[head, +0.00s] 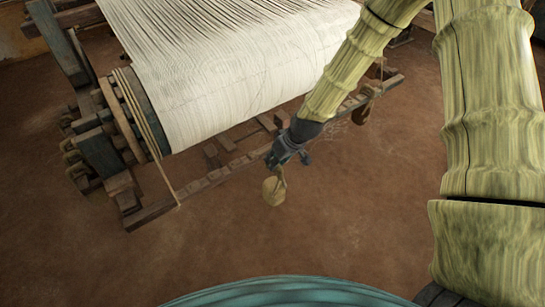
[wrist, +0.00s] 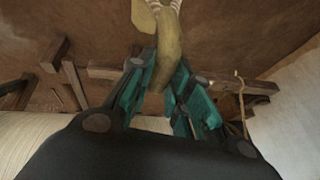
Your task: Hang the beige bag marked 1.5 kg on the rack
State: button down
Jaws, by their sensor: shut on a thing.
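A small beige bag (head: 274,191) hangs below my gripper (head: 284,163) in the head view, clear of the loom. My gripper is shut on the bag's upper part or loop. In the wrist view, a tan piece of it (wrist: 167,55) sits between the teal fingers of my gripper (wrist: 163,75), and a paler part (wrist: 143,17) shows beyond. No weight marking is readable. A long low wooden rail (head: 220,174) with blocks along it lies behind the gripper, at the loom's front. I cannot tell whether this is the rack.
The loom's white cloth (head: 220,65) slopes down behind the rail. Wooden beams and posts (head: 100,150) stand at the left. A brownish object (head: 365,106) is near the rail's right end. The brown floor (head: 245,235) in front is clear.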

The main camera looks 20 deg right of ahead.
jog(key=s+d+r+p, duration=0.1)
jog(key=s+d+p, duration=0.1)
jog(key=s, duration=0.7)
jog(key=shift+s+d, duration=0.35)
jog(key=shift+d, duration=0.4)
dwell(0.4)
dwell(1.0)
